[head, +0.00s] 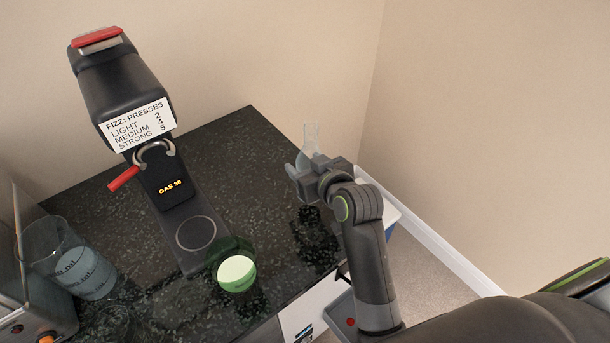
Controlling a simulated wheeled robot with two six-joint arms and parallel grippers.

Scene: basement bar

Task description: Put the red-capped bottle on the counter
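No red cap on a bottle shows in the head view. A clear, pale bottle-like object (311,138) with a narrow upright neck stands out at the fingers of my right gripper (298,172), near the right edge of the dark speckled counter (240,150). The fingers overlap its lower part, so I cannot tell whether they are shut on it or whether its base touches anything. A dark green see-through vessel (220,252) with a pale green disc stands on the counter, left of my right gripper. My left gripper is out of view.
A black fizz machine (110,85) with a red lever stands at the counter's back left. A clear labelled tumbler (85,272) stands at the left, beside a metal appliance (45,310). The right back of the counter is clear. A white-and-blue container (392,212) is partly hidden behind my arm.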

